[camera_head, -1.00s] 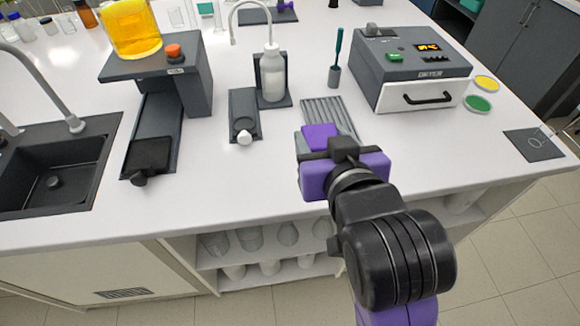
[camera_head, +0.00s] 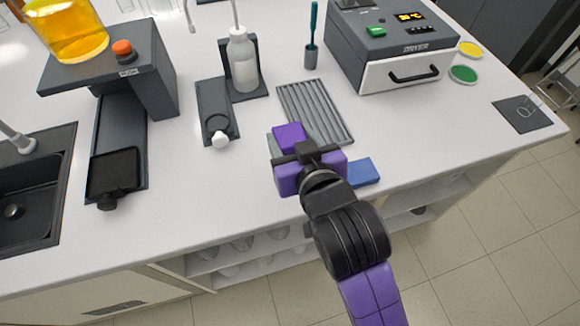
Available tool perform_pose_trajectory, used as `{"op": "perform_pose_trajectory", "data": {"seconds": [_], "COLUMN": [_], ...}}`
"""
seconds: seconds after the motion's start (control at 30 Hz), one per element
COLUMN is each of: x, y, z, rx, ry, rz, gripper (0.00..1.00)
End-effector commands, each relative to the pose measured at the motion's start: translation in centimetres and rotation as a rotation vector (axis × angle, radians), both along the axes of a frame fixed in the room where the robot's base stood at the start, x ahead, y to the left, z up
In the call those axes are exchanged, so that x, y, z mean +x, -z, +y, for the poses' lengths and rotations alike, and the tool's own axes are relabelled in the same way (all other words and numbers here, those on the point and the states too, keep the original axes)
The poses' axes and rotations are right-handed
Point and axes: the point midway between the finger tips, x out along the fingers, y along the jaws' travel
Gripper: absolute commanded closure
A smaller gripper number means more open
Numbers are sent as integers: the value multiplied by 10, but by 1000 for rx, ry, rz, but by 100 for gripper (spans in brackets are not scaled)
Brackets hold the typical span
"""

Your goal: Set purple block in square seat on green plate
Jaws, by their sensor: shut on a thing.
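My gripper (camera_head: 297,155) is a purple and black tool held over the front part of the white bench, seen from behind and above. A purple block (camera_head: 288,136) shows just beyond its black cross-piece, and the gripper is shut on it. The fingertips and the underside of the block are hidden by the gripper body. A small grey-green edge (camera_head: 273,146) shows to the left of the block; I cannot tell what it belongs to. I make out no square seat. A flat round green disc (camera_head: 464,74) lies far off at the right.
A blue block (camera_head: 363,172) lies right of my gripper near the bench edge. A ribbed grey rack (camera_head: 316,110) lies beyond. A grey machine (camera_head: 400,50), a wash bottle (camera_head: 242,60) and a stand with an orange knob (camera_head: 120,60) stand further back.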

Motion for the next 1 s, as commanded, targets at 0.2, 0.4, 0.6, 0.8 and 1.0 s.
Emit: {"op": "perform_pose_trajectory", "data": {"seconds": [0.2, 0.4, 0.6, 0.8, 1.0], "x": [0, 0, 0, 0, 0], "y": [48, 65, 91, 108, 108], "z": [0, 0, 0, 0, 0], "rx": [-2, 1, -2, 1, 1], "ry": [1, 1, 1, 0, 1], "rz": [2, -1, 2, -2, -3], "gripper": [95, 95, 95, 95, 95]}}
